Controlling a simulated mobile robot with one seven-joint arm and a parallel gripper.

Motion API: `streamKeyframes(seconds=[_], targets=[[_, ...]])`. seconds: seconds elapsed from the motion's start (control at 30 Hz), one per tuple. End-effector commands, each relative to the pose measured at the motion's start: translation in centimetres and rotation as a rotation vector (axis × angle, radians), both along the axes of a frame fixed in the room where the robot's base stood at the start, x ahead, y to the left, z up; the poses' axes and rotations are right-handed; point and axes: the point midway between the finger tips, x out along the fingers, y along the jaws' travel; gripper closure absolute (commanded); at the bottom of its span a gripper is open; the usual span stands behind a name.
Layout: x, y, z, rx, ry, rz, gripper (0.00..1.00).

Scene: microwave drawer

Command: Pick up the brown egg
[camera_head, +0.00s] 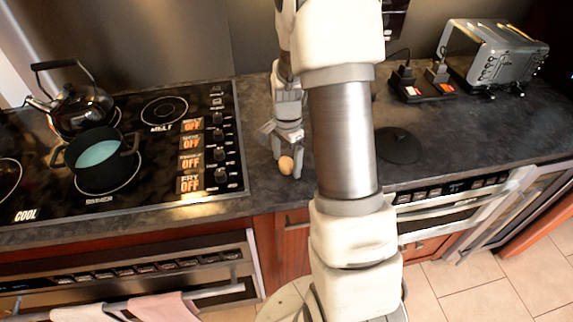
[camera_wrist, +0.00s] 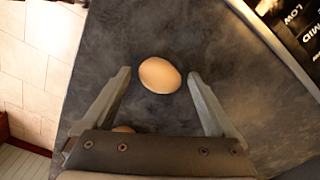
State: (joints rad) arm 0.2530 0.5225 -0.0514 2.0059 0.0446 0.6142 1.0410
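A light brown egg (camera_wrist: 160,75) lies on the dark counter in the wrist view, between and slightly beyond the tips of my open fingers, with a gap on both sides. A second brown rounded shape (camera_wrist: 123,129) shows just past my gripper's palm, mostly hidden by it; I cannot tell whether it is another egg. In the head view, one brown egg (camera_head: 286,164) shows at my gripper (camera_head: 287,160), near the counter's front edge. My gripper points down, with its fingers apart and nothing held.
The cooktop (camera_head: 215,130) with a dark pot (camera_head: 70,160) and a kettle (camera_head: 85,105) is to the left. A toaster (camera_head: 495,55) and a black round disc (camera_head: 398,146) are to the right. The counter's front edge is close.

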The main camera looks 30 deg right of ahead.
Motion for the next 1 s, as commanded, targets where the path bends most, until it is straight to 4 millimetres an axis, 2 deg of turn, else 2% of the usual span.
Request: streamKeyframes(seconds=[0.03, 0.23, 0.67, 0.77, 0.9, 1.0], targets=[[0.0, 0.0, 0.0, 0.000, 0.000, 0.000, 0.20], [0.0, 0.0, 0.0, 0.000, 0.000, 0.000, 0.55], [0.1, 0.0, 0.7, -0.001, -0.002, 0.001, 0.56], [0.1, 0.0, 1.8, -0.001, -0.003, 0.002, 0.56], [0.1, 0.0, 4.7, -0.003, -0.008, 0.002, 0.56], [-2.3, -0.6, 5.5, 0.000, -0.003, -0.002, 0.56]])
